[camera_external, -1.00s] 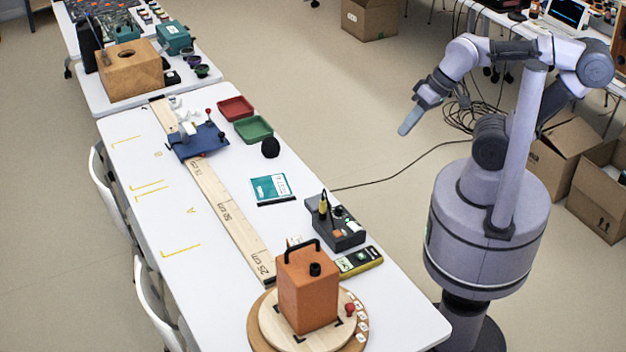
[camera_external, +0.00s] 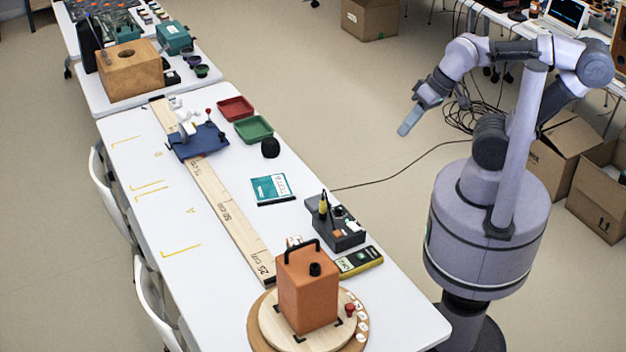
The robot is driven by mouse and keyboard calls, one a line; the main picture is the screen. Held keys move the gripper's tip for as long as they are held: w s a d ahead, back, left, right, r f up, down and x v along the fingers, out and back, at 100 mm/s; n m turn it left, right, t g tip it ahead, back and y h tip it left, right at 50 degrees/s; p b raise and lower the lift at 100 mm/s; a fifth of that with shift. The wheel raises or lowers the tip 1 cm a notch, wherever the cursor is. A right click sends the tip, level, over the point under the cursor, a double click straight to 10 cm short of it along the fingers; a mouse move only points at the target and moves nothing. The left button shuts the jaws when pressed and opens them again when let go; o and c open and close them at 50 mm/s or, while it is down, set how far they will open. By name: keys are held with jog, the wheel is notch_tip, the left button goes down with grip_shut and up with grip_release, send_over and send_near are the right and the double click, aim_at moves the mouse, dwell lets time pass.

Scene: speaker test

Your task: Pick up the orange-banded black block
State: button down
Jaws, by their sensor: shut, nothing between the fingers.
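I cannot clearly make out a black block with an orange band. A dark grey-black box (camera_external: 348,241) with a small orange patch and a yellow-and-black upright piece stands on the right side of the near white table; I cannot tell whether it is the block. My gripper (camera_external: 409,122) is shut and empty. It hangs in the air to the right of the table, pointing down and left, apart from everything on it.
An orange box with a black handle (camera_external: 307,290) stands on a round wooden board at the table's near end. A teal card (camera_external: 271,188), red tray (camera_external: 235,108), green tray (camera_external: 253,129) and black ball (camera_external: 270,148) lie farther back. Open cardboard boxes (camera_external: 600,190) stand right of me.

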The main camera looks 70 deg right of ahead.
jog(key=c, duration=0.8)
grip_release()
jog(key=shift+o, duration=0.2)
